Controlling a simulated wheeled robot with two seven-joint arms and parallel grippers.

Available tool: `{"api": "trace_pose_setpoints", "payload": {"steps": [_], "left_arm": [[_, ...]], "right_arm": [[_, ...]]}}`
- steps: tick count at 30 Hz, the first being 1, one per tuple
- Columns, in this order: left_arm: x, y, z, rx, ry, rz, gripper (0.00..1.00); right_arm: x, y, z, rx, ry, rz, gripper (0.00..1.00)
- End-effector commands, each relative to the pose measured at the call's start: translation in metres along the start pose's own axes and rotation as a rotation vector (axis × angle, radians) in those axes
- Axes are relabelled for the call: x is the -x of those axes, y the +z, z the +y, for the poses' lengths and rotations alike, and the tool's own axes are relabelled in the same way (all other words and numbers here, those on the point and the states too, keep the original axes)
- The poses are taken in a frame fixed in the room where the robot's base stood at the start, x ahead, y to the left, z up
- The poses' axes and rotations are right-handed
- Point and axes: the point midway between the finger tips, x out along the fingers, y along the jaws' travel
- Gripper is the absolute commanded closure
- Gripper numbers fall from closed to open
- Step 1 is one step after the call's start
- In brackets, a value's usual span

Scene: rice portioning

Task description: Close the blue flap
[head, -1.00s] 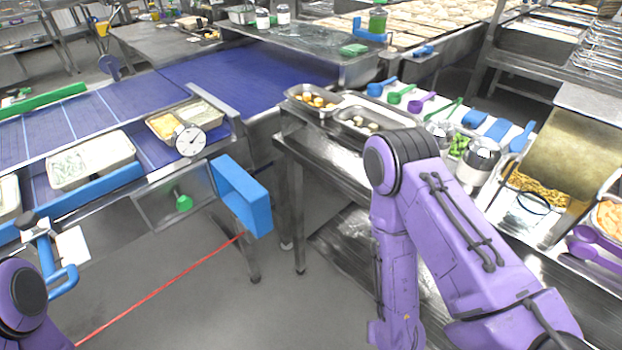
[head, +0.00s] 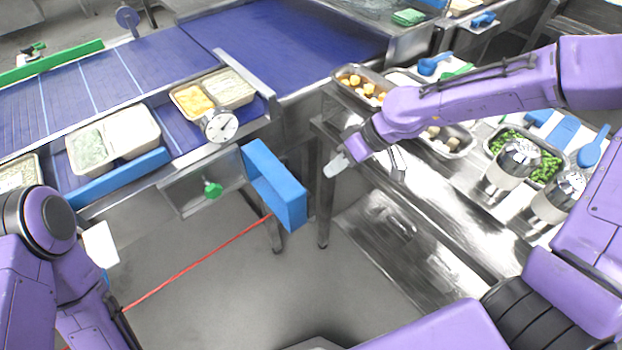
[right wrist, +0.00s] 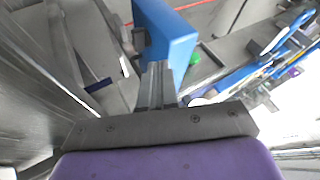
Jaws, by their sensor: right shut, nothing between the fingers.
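The blue flap (head: 275,185) stands out from the conveyor's front side, beside a grey panel with a green knob (head: 212,189). It is open, sticking out towards the floor area. My right gripper (head: 337,165) is just right of the flap in the head view, with a gap between them in the picture. In the right wrist view the shut fingers (right wrist: 158,75) point at the blue flap (right wrist: 178,40) and overlap it; I cannot tell whether they touch. Nothing is held. My left arm shows at lower left, but its gripper is out of view.
A metal table at right holds food pans, shakers (head: 510,165) and blue scoops (head: 590,148). A red line (head: 190,268) crosses the floor below the flap. The floor in front is clear.

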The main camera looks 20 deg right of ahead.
Motion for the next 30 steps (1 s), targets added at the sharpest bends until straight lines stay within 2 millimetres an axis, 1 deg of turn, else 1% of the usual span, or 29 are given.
{"api": "trace_pose_setpoints", "payload": {"steps": [3,9,13,17,24,25,27,30], "left_arm": [[-0.002,0.001,0.0,0.0,-0.001,-0.001,1.0],[-0.003,0.001,0.0,0.0,0.0,0.0,1.0],[-0.003,0.001,0.0,0.0,0.0,0.0,1.0],[-0.003,0.001,0.0,0.0,0.0,0.0,1.0],[-0.003,0.001,0.0,0.0,0.0,0.0,1.0],[-0.003,0.002,0.001,-0.001,0.002,-0.001,1.0],[-0.003,0.002,0.0,0.0,0.0,-0.001,1.0],[-0.003,0.001,0.0,0.0,0.0,0.0,1.0]], "right_arm": [[-0.021,0.006,0.005,-0.015,0.005,0.001,1.0],[-0.059,0.006,0.006,-0.015,0.005,0.002,1.0],[-0.076,0.004,0.005,-0.013,0.005,0.002,1.0],[-0.082,0.004,0.004,-0.012,0.005,0.003,1.0],[-0.083,0.003,0.004,-0.012,0.005,0.004,1.0],[-0.087,0.002,-0.001,-0.01,0.004,0.001,1.0],[-0.084,0.003,0.002,-0.014,0.006,0.004,1.0],[-0.084,0.004,0.001,-0.021,0.01,0.009,1.0]]}}
